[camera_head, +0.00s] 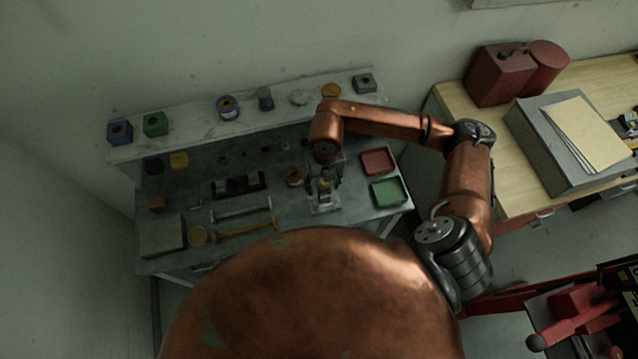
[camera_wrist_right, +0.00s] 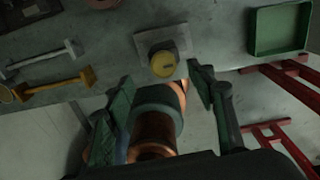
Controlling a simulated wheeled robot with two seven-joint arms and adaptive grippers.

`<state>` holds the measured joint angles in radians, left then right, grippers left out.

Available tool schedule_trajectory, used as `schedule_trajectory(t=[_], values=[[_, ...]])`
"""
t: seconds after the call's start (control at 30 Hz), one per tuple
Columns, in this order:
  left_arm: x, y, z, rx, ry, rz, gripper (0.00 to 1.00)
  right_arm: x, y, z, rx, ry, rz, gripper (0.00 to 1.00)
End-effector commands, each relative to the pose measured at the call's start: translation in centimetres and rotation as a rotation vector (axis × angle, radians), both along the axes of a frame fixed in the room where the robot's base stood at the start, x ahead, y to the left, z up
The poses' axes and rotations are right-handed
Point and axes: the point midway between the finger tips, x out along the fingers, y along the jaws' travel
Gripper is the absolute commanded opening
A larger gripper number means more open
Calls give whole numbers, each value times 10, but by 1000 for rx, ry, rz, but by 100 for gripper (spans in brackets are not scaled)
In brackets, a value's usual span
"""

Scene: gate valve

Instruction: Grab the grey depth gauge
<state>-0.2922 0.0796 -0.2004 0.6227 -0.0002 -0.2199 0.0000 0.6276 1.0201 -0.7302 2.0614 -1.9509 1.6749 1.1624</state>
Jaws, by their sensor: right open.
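A grey tool with a long thin bar and a wider piece at its end, seemingly the grey depth gauge (camera_head: 240,214), lies flat on the workbench, left of centre. It also shows at the left of the right wrist view (camera_wrist_right: 40,58). A similar yellow tool (camera_head: 243,231) lies beside it, nearer the bench's front edge. My right gripper (camera_head: 323,184) is open and empty, to the right of both tools. It hangs over a grey block with a round yellow top (camera_wrist_right: 163,62) on a flat plate. My left gripper is in neither view.
The workbench (camera_head: 345,215) has a raised back shelf (camera_head: 190,130) with several small items. Red (camera_head: 377,162) and green (camera_head: 389,191) trays sit at its right. A grey plate (camera_head: 162,236) lies front left. A black fixture (camera_head: 238,185) stands behind the grey tool.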

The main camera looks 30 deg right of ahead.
Motion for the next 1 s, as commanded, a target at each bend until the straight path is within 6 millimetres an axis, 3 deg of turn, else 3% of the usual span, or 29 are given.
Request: schedule_trajectory(t=[0.03,0.2,0.4,0.5,0.7,0.83,1.0], values=[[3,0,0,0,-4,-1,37,1,-10,1,-35,-4,-13,51],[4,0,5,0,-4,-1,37,-3,-10,-14,-21,3,-18,51],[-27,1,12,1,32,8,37,-3,-14,-34,-20,5,-28,51],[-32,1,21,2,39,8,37,-1,-16,-48,-19,7,-29,51],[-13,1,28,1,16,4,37,1,-16,-74,-18,4,-26,51],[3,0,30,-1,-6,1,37,1,-15,-79,-17,2,-24,51],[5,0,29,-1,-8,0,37,2,-14,-79,-17,1,-22,50]])
